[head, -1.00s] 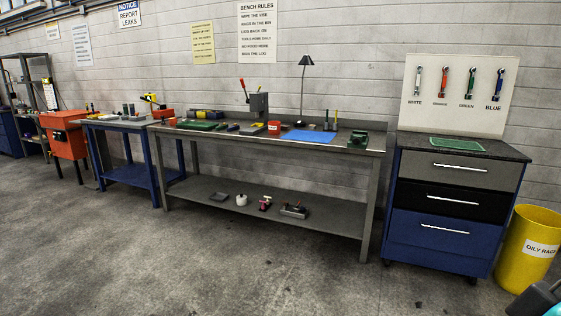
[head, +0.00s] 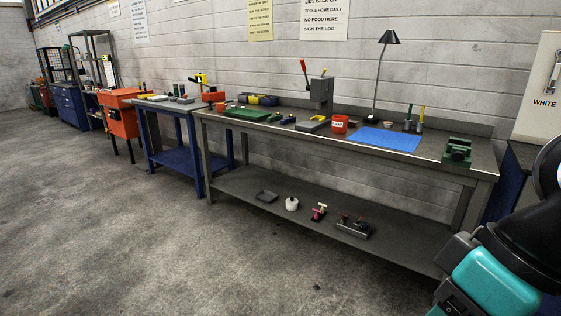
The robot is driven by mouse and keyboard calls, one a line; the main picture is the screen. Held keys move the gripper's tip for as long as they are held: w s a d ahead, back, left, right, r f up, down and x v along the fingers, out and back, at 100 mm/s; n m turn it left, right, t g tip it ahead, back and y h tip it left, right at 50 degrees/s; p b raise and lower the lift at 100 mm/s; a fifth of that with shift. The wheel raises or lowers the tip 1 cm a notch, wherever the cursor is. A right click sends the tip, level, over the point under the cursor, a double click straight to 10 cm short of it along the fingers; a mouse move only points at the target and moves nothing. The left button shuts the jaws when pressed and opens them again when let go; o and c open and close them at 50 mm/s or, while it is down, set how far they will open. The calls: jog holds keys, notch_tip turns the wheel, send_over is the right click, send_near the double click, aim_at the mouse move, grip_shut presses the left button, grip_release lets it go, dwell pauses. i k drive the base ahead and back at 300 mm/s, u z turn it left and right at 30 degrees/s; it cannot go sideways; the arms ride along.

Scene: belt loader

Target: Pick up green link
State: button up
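No green link shows in the head view now. Only the left edge of the white link board (head: 535,100) is in view at the far right, with part of one silver link (head: 554,72) above the label WHITE. The rest of the board lies beyond the right edge. Teal and black parts of my own arm fill the lower right corner. My gripper's fingers are not in view.
The floor in front is clear.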

aim_at(273, 117)
jog(key=u, duration=0.4)
jog(key=i, duration=4.85)
jog(key=z, duration=0.25)
